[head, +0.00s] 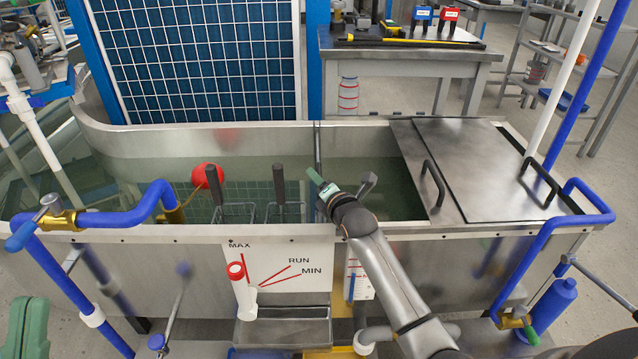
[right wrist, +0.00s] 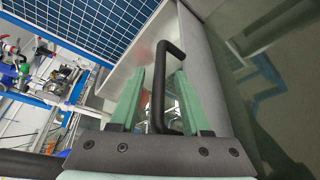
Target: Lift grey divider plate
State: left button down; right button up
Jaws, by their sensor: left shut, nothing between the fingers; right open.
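A narrow grey upright strip, which looks like the grey divider plate (head: 317,145), runs across the tank from the back rim toward the front. My right gripper (head: 317,183) is over the front of the tank beside its near end and hides part of it. In the right wrist view my right gripper (right wrist: 155,100) is open, with a black loop handle (right wrist: 160,85) showing between its green fingers. The fingers are not shut on the handle; I cannot tell which plate it belongs to. My left gripper (head: 24,320) is shut and empty at the lower left, partly cut off.
Two wire racks with dark upright grips (head: 278,180) and a red float (head: 207,176) are in the tank left of the right gripper. Grey covers (head: 480,165) with black handles close the tank's right end. Blue pipes (head: 120,217) stand along the front.

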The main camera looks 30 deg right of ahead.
grip_shut()
dwell(0.3)
dwell(1.1)
